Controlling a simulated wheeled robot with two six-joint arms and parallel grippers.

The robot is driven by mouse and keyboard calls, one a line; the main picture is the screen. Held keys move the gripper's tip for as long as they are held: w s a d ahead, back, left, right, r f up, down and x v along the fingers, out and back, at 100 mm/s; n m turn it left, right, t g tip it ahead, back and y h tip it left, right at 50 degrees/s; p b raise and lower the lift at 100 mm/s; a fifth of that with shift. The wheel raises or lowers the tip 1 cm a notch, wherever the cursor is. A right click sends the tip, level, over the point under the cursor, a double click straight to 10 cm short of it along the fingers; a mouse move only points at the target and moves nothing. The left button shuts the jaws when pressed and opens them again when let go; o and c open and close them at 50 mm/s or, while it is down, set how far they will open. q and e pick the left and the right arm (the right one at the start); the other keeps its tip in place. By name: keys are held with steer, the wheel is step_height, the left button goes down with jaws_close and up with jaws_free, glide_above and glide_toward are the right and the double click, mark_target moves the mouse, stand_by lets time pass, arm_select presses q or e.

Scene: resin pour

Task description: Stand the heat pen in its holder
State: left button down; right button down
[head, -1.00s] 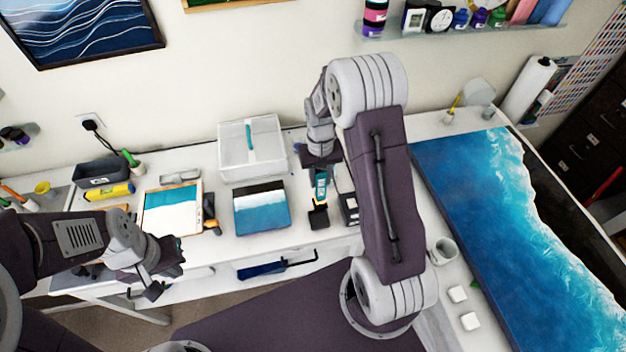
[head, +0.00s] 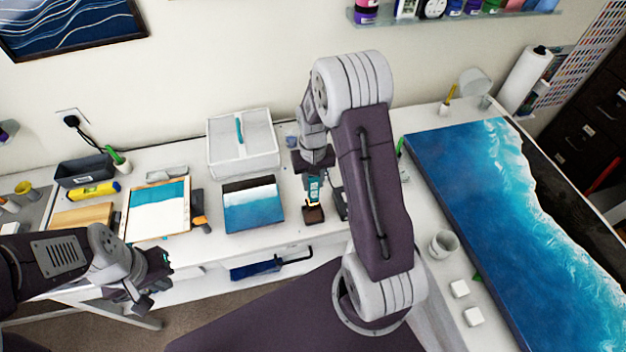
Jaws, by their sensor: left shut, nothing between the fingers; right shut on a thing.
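My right gripper (head: 313,172) points down over the desk right of the small seascape panel. It is shut on the heat pen, a slim teal-and-dark tool (head: 314,189) held roughly upright. A small dark brown block (head: 314,215) shows at the pen's lower end. I cannot tell if it is the holder or part of the pen. A dark box (head: 340,204) beside it is partly hidden by my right arm. My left gripper (head: 150,285) is shut and empty in front of the desk at the left.
A white tray (head: 243,165) stands behind the seascape panel (head: 253,214). A framed panel (head: 158,217), an orange-and-black tool (head: 200,220) and a yellow tool (head: 94,191) lie left. The large blue resin panel (head: 470,200) and a white cup (head: 442,244) are right.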

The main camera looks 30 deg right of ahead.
mark_target(313, 193)
step_height(313, 193, down, 5)
steer(key=b, duration=0.3)
steer(key=shift+r, duration=0.2)
steer(key=shift+f+b, duration=0.7)
steer(key=shift+f, duration=0.3)
steer(key=c, duration=1)
jaws_free()
step_height(313, 193, up, 9)
steer(key=b, duration=0.1)
steer(key=shift+b, duration=0.35)
steer(key=shift+r, duration=0.1)
